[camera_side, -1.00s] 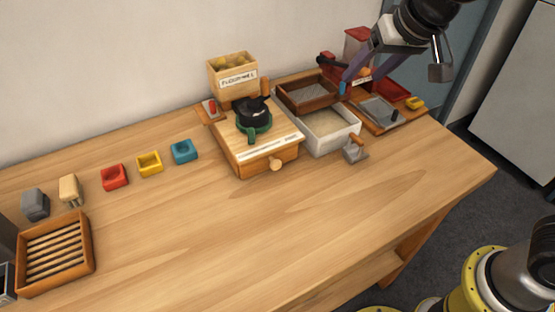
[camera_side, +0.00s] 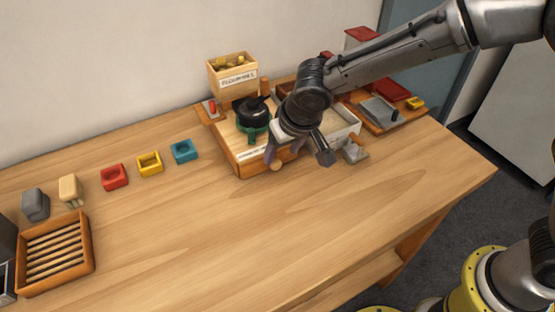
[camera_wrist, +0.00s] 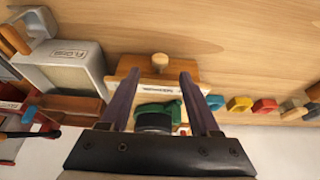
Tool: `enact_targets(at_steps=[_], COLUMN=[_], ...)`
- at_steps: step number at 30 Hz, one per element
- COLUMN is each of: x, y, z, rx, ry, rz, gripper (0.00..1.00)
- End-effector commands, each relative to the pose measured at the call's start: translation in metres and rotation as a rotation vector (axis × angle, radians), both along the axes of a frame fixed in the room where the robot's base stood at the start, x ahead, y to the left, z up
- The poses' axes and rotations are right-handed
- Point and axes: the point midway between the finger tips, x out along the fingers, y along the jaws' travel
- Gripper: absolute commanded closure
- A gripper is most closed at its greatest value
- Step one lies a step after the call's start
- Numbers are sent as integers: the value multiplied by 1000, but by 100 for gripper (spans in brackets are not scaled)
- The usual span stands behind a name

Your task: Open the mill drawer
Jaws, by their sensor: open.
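The mill (camera_side: 243,145) is a wooden box with a black grinder and a green ring on top; it also shows in the wrist view (camera_wrist: 158,110). Its drawer front faces the table's front and appears shut. A round wooden knob (camera_side: 277,166) sticks out of it; the knob also shows in the wrist view (camera_wrist: 160,61). My gripper (camera_side: 284,156) is open over the mill's front, near the knob. In the wrist view my two fingers (camera_wrist: 159,76) are spread apart, with the knob just past the tips and between their lines. My arm hides the mill's right side in the side view.
A wooden bin (camera_side: 232,72) stands behind. Red (camera_side: 114,177), yellow (camera_side: 150,164) and blue (camera_side: 184,151) blocks lie to the left. The table's front is clear.

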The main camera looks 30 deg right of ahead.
Motion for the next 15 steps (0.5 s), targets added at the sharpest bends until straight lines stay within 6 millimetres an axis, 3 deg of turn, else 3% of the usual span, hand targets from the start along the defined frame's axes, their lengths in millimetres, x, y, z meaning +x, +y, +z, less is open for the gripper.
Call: enact_targets(at_steps=[6, 15], x=[14, 22], y=[-1, 0], z=[-35, -52], rx=[-2, 0], ry=[2, -1], rz=[0, 0], gripper=[37, 37])
